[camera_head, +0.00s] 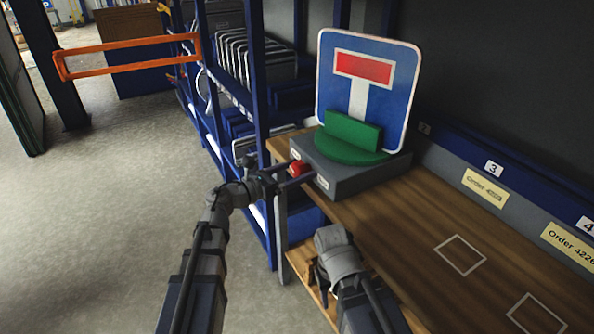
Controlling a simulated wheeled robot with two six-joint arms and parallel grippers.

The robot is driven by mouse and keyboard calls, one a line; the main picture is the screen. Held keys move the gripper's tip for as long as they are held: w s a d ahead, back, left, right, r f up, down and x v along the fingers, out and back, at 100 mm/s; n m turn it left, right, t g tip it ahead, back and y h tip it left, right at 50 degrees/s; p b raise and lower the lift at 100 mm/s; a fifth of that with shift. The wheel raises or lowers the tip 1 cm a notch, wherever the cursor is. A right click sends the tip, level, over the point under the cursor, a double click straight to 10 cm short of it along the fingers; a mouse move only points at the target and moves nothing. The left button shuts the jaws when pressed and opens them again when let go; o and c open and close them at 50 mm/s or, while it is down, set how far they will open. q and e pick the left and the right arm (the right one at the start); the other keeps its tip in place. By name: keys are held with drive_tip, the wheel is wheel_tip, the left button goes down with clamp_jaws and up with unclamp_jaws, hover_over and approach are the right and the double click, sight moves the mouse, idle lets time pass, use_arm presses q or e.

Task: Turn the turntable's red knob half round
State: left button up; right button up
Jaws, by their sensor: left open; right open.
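The turntable has a grey box base (362,182) on the wooden bench, with a green disc and a green upright holder (352,130) on top. A blue road sign (396,95) with a white T and red bar stands upright in the holder. The red knob (299,168) is on the base's left front side. My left gripper (300,177) is open, with its fingers at the knob; I cannot tell whether they touch it. My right gripper (318,275) is low at the bench's front edge, partly hidden by its own wrist.
The wooden bench (400,220) has empty white marked squares (460,255) at the right. A label rail with order cards (485,187) runs along the back. Blue racks (262,90) stand behind at the left, with an orange barrier (125,55). Open floor lies left.

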use_arm(q)
drive_tip(key=shift+c, duration=0.4)
drive_tip(key=c, duration=1.2)
drive_tip(key=shift+c, duration=0.2)
drive_tip(key=shift+n, duration=0.3)
drive_tip(key=n, duration=0.2)
drive_tip(key=shift+w+a+n+p, duration=0.1)
drive_tip(key=shift+n+p, duration=0.2)
drive_tip(key=shift+n+g, duration=0.3)
drive_tip(key=shift+n, duration=1.4)
drive_tip(key=o, duration=1.3)
